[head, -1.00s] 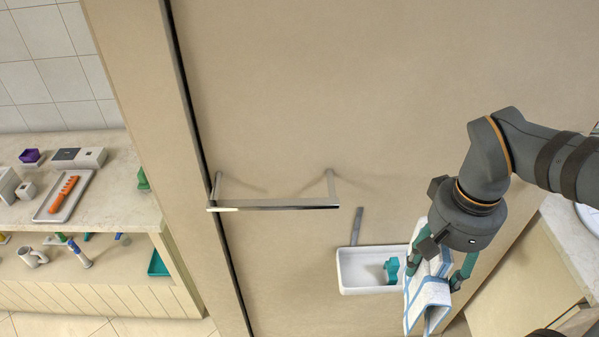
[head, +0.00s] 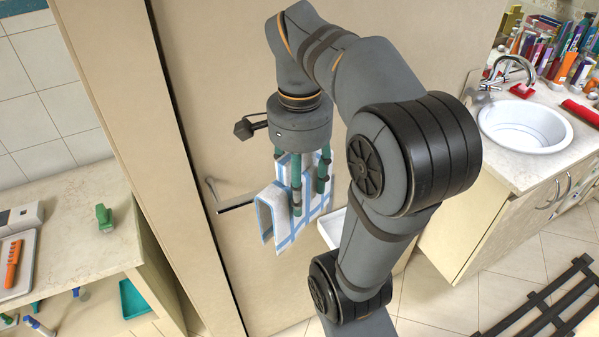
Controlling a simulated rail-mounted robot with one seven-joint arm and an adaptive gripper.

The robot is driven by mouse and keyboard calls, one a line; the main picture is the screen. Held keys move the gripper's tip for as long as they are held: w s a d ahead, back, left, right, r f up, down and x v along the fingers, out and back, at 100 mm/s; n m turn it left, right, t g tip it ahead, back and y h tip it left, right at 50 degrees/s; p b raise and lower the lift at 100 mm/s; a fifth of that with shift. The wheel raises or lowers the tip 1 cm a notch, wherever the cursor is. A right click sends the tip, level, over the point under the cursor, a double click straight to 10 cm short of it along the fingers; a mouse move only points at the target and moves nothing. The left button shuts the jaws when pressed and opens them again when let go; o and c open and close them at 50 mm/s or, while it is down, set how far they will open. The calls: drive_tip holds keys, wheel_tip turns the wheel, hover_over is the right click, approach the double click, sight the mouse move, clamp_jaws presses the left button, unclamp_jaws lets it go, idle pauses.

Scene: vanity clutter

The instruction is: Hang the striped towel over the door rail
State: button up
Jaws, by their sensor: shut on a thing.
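The striped towel (head: 278,222), white with blue stripes, hangs folded from my gripper (head: 308,196) in the head view. The gripper's green fingers are shut on its upper part. The door rail (head: 236,203) is a metal bar on the beige door. Only its left end and left bracket show, just left of the towel. The towel and gripper cover the rest of the bar. I cannot tell whether the towel touches the rail, lies over it or is in front of it.
A white tray (head: 330,228) on the door is partly hidden by my arm. A counter with a sink (head: 525,125) and many bottles stands right. A shelf unit (head: 75,225) with small items stands left. A dark slatted rack (head: 545,310) lies lower right.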

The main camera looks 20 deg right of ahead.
drive_tip(key=r+m, duration=0.2)
drive_tip(key=s+a+r+m, duration=0.1)
drive_tip(key=shift+s+r+m+p, duration=0.1)
drive_tip(key=shift+r+m+p, duration=0.05)
drive_tip(key=shift+m+p, duration=0.25)
drive_tip(key=shift+s+r+m, duration=0.25)
drive_tip(key=shift+r+m, duration=0.15)
drive_tip(key=shift+m, duration=0.3)
drive_tip(key=shift+w+a+p, duration=0.55)
drive_tip(key=shift+w+p, duration=0.65)
drive_tip(key=shift+w, duration=4.55)
wheel_tip(320, 180, down, 16)
drive_tip(key=b, duration=1.5)
drive_tip(key=shift+w+f, duration=0.15)
drive_tip(key=shift+f, duration=0.1)
drive_tip(key=o, duration=1.2)
drive_tip(key=shift+o, duration=0.5)
